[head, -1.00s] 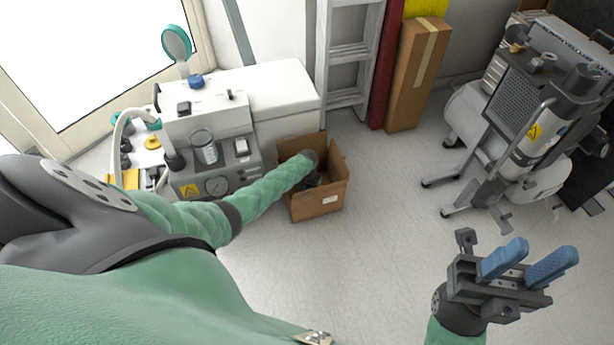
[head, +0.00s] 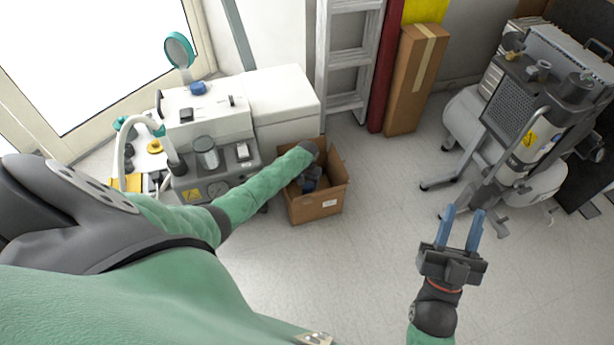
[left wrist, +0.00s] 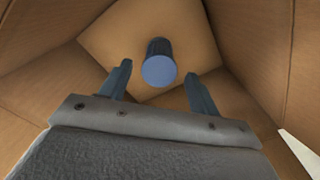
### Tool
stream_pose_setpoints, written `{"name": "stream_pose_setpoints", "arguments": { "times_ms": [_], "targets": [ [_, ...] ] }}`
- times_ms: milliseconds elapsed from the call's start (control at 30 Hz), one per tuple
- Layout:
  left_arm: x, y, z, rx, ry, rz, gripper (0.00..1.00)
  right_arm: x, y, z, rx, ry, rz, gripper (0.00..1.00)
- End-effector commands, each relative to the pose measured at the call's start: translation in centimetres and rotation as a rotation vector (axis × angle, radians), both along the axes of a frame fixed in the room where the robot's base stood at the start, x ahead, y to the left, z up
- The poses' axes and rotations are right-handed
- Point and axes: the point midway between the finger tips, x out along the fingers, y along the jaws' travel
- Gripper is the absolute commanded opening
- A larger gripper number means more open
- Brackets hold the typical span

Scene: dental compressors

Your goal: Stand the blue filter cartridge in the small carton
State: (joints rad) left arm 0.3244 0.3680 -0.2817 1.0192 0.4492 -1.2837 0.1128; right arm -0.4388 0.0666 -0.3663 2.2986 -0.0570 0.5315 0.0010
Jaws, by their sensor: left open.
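The small carton (head: 316,208) stands open on the floor beside the dental unit. My left gripper (head: 309,184) points down into it from above. In the left wrist view the blue filter cartridge (left wrist: 159,68) is inside the carton, its round light-blue end facing the camera and its dark ribbed side running toward the carton floor. It looks upright. My left gripper's fingers (left wrist: 160,88) are open, one on each side of the cartridge, with gaps showing between. In the head view the cartridge cannot be told from the gripper. My right gripper (head: 464,211) is open and empty over the floor.
A white dental unit (head: 210,125) with hoses and a gauge stands left of the carton. A ladder (head: 349,55) and a tall brown box (head: 416,80) stand behind. A compressor on a wheeled frame (head: 520,130) is at the right. The floor between is clear.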

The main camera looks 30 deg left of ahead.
Motion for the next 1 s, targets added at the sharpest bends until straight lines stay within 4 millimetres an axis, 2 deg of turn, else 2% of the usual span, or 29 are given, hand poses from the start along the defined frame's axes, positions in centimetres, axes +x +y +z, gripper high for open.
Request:
{"name": "stream_pose_setpoints", "arguments": {
  "times_ms": [300, 500, 700, 1000],
  "targets": [
    [0.0, 0.0, 2.3, 0.000, 0.000, 0.000, 0.62, 2.2, 0.8, -5.8, -0.052, 0.207, 0.011, 0.36],
    [0.0, 0.0, 3.3, 0.000, 0.000, 0.000, 0.62, 2.9, 1.2, -8.8, -0.076, 0.305, 0.017, 0.36],
    [0.0, 0.0, 3.8, 0.000, 0.000, 0.000, 0.62, 3.1, 1.3, -10.3, -0.087, 0.353, 0.020, 0.36],
    [0.0, 0.0, 3.8, 0.000, 0.000, 0.000, 0.62, 3.2, 1.3, -10.6, -0.088, 0.360, 0.020, 0.36]
  ]
}}
